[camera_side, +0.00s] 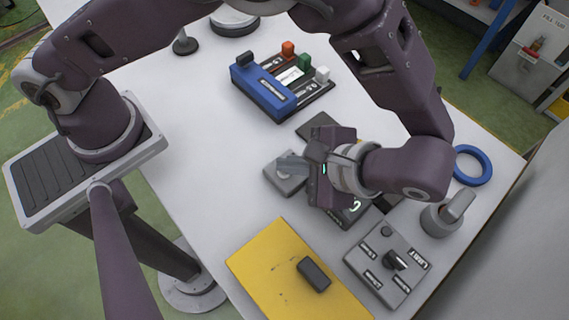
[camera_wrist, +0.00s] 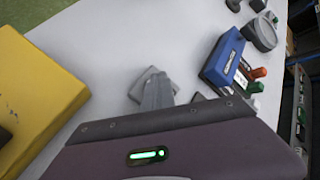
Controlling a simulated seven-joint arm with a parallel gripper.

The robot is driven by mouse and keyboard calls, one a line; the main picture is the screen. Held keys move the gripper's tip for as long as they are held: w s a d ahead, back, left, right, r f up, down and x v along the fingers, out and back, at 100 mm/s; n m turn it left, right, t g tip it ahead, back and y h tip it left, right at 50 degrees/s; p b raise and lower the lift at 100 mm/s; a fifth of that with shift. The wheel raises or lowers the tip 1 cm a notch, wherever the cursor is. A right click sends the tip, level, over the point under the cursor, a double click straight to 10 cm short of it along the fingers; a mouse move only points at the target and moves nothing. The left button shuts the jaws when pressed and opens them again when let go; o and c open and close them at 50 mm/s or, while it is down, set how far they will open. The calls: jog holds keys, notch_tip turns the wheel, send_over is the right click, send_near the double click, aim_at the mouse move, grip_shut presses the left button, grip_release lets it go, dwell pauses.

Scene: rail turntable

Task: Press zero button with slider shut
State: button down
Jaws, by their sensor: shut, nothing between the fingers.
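My gripper (camera_side: 284,163) is shut and empty, its fingers over a small grey block (camera_side: 281,182) on the white table. I cannot tell whether they touch it. The fingers hide much of the block's top; in the wrist view, part of the block (camera_wrist: 142,84) shows behind the fingertips. No zero label is readable. A blue unit (camera_side: 262,92) with a dark knob on top stands at the back, beside red, green and white knobs; it also shows in the wrist view (camera_wrist: 222,57). I cannot tell which part is the slider.
A display with a lit character (camera_side: 355,208) is partly hidden by my gripper. A grey LIMIT panel (camera_side: 374,276) and a grey knob (camera_side: 446,216) stand at right. A blue ring (camera_side: 473,165) lies at the right edge. A yellow plate (camera_side: 262,268) bears a dark block (camera_side: 314,273).

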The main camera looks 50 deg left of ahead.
jog(key=shift+r, duration=0.9)
notch_tip(320, 180, up, 5)
jog(key=shift+r, duration=0.1)
dwell(0.7)
jog(key=w+a+r+n+h, duration=0.2)
jog(key=a+r+h, duration=0.25)
jog(key=r, duration=0.25)
jog(key=s+a+r+n+t+h, duration=0.2)
jog(key=s+a+r+t, duration=0.1)
jog(key=a, duration=0.4)
jog(key=s+a+r+n+t+h, duration=0.2)
jog(key=s+a+r+t, duration=0.2)
jog(key=a, duration=0.3)
jog(key=shift+s+a+r+n+t, duration=0.2)
jog(key=shift+s+n+t, duration=0.1)
jog(key=shift+s, duration=0.2)
